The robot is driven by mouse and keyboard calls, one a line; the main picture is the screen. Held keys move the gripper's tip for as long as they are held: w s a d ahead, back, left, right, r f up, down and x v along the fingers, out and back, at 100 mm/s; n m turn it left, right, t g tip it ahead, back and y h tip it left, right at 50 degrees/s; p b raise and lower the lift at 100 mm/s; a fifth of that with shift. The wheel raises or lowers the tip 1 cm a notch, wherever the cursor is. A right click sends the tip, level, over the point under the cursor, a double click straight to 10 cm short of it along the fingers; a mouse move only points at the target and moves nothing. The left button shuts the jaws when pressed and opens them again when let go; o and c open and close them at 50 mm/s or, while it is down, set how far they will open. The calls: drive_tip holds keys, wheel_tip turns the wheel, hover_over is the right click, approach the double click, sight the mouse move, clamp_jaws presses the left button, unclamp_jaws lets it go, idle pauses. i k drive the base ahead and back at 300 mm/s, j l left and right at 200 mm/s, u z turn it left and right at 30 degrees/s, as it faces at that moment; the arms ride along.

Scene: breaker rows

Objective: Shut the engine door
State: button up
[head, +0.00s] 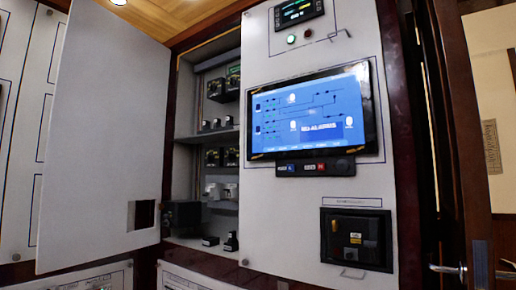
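A tall pale grey door (105,130) stands swung open at the left of the head view. I take it to be the engine door, though no readable label confirms this. It has a small dark square cutout (141,214) near its lower right edge. Beside it, the open cabinet compartment (207,138) shows shelves with several dark and pale electrical devices. My gripper is not in view, so its position relative to the door and whether it holds anything cannot be told.
Right of the opening is a fixed grey panel with a lit blue screen (312,112), a small display (298,12) and a black breaker unit (356,238). A brown wooden door (462,120) with a metal handle (447,269) stands at the far right. Other grey panels lie far left.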

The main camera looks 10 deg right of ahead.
sight(104, 147)
drive_tip(key=i+j+z, duration=0.25)
drive_tip(key=i+j, duration=0.25)
drive_tip(key=j, duration=0.25)
drive_tip(key=i+j+z, duration=0.15)
drive_tip(key=j, duration=0.25)
drive_tip(key=i+j+z, duration=0.1)
drive_tip(key=i+j, duration=0.2)
drive_tip(key=j, duration=0.15)
drive_tip(key=k+j+u, duration=0.1)
drive_tip(key=j+u, duration=0.25)
